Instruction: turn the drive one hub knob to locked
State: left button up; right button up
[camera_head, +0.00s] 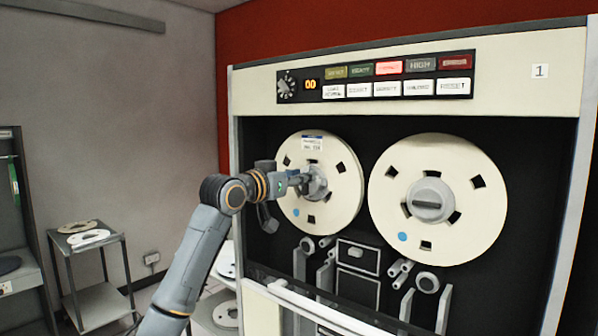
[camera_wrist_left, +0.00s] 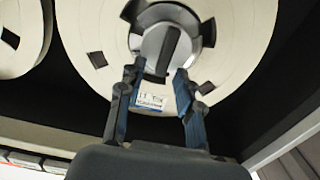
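Tape drive one (camera_head: 541,71), marked "1", carries two cream reels. The left reel (camera_head: 337,207) has a grey hub with a knob (camera_head: 319,186), partly hidden by my gripper in the head view. My left gripper (camera_head: 304,183) is in front of this hub. In the left wrist view the hub knob (camera_wrist_left: 172,47) shows a dark raised bar, close to upright and slightly tilted. My left gripper (camera_wrist_left: 158,72) is open there, its fingers apart at the lower edge of the hub. Contact with the knob cannot be told. My right gripper is out of view.
The right reel (camera_head: 470,180) has its own hub knob (camera_head: 430,200), with its bar about level. A control panel (camera_head: 375,76) with lit buttons is above. Tape guides (camera_head: 427,282) and a pale rail (camera_head: 330,314) are below. A small stand (camera_head: 93,285) is at the left.

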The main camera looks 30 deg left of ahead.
aim_at(316, 186)
pick_arm(q)
jog(key=shift+c, duration=0.2)
grip_shut()
jog(key=shift+r+m, duration=0.1)
jog(key=shift+m, duration=0.3)
jog(key=m+p, duration=0.3)
jog(key=m, duration=0.2)
jog(key=d+f+m+p, duration=0.1)
jog(key=m+p, duration=0.2)
jog(key=m, duration=0.2)
jog(key=d+f+m+p, duration=0.1)
jog(key=m+p, duration=0.3)
jog(key=m, duration=0.1)
jog(key=shift+s+d, duration=0.1)
jog(key=shift+d, duration=0.15)
jog(key=shift+f+m+p, duration=0.35)
jog(key=shift+m, duration=0.75)
jog(key=shift+f, duration=0.1)
